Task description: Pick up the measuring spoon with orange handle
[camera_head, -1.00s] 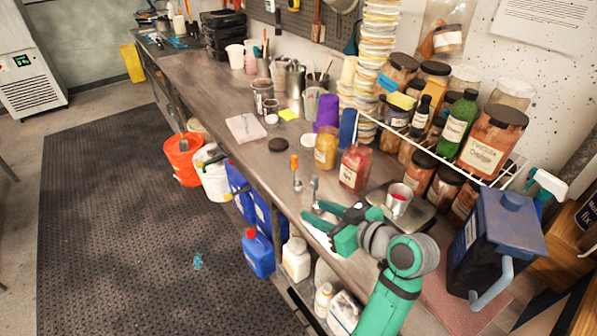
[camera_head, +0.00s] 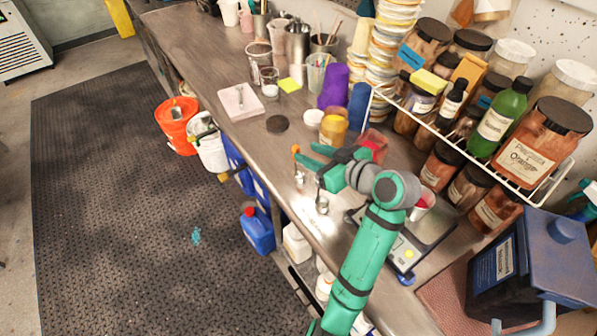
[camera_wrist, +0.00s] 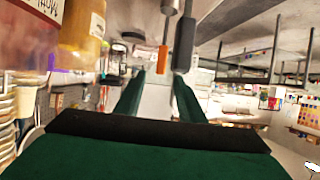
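The measuring spoon with the orange handle (camera_head: 295,152) stands upright near the front edge of the bench, its metal bowl end low. In the wrist view its orange handle (camera_wrist: 162,60) shows in line with the space between my fingers. My gripper (camera_head: 307,155) is open, with its green fingers pointing left toward that handle. I see no contact with it. A second spoon with a dark grey handle (camera_wrist: 185,45) stands beside it, close to my right finger in the wrist view; its bowl (camera_head: 322,205) shows below my gripper in the head view.
The yellow jar (camera_head: 333,126) and the red jar (camera_head: 373,142) stand just behind my gripper. A scale (camera_head: 425,228) with a cup (camera_head: 423,204) is to the right. A dark round lid (camera_head: 277,123) lies behind the spoons.

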